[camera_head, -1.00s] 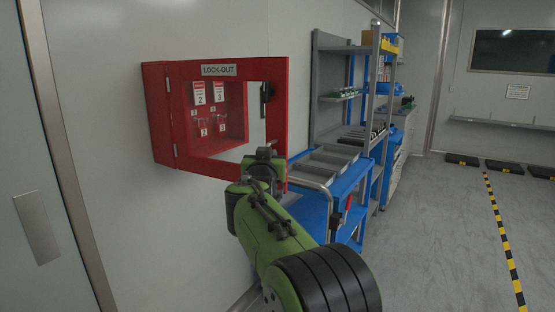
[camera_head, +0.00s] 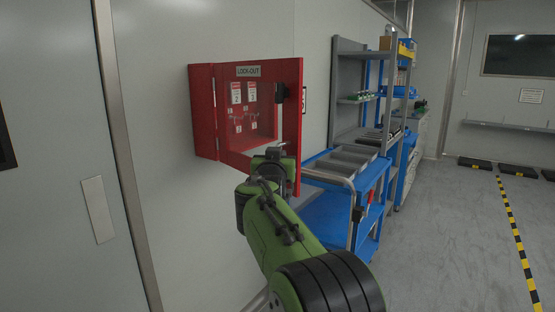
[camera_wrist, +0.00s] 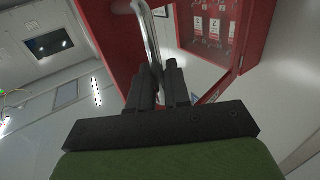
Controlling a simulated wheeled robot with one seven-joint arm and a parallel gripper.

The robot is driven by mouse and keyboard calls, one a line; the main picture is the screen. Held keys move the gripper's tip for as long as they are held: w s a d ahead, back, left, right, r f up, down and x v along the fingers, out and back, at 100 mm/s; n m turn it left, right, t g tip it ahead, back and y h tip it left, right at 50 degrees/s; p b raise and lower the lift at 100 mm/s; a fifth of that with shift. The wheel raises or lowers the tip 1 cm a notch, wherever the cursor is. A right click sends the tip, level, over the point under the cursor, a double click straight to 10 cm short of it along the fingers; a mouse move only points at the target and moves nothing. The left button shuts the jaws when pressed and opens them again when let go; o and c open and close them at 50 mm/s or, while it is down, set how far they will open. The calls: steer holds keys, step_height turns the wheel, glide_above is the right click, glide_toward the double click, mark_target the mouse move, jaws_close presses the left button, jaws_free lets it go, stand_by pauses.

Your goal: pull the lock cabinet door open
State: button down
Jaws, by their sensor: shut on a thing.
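The red lock-out cabinet (camera_head: 202,118) is on the wall left of centre in the head view. Its red framed door (camera_head: 232,70), with a "LOCK-OUT" label, stands partly open, hinged on the left. Tags and padlocks (camera_head: 237,93) show through its opening. My gripper (camera_head: 272,158) is at the lower right of the door. In the wrist view the fingers (camera_wrist: 160,82) are closed around a metal bar handle (camera_wrist: 150,35) beside the red door frame (camera_wrist: 110,40). Where the fingertips meet the bar is partly hidden.
A blue cart (camera_head: 330,215) with grey trays (camera_head: 345,160) stands close to the right of the door. Grey shelving (camera_head: 345,70) is behind it. A grey door (camera_head: 60,200) is at the left. Open floor (camera_head: 440,220) lies to the right.

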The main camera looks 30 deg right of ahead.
steer(key=shift+w+a+r, duration=0.1)
steer(key=shift+a, duration=0.05)
steer(key=c, duration=1.3)
jaws_free()
steer(key=shift+w, duration=0.1)
steer(key=b+v, duration=0.1)
steer(key=v, duration=1.4)
steer(key=shift+s+a, duration=0.15)
steer(key=shift+s, duration=0.2)
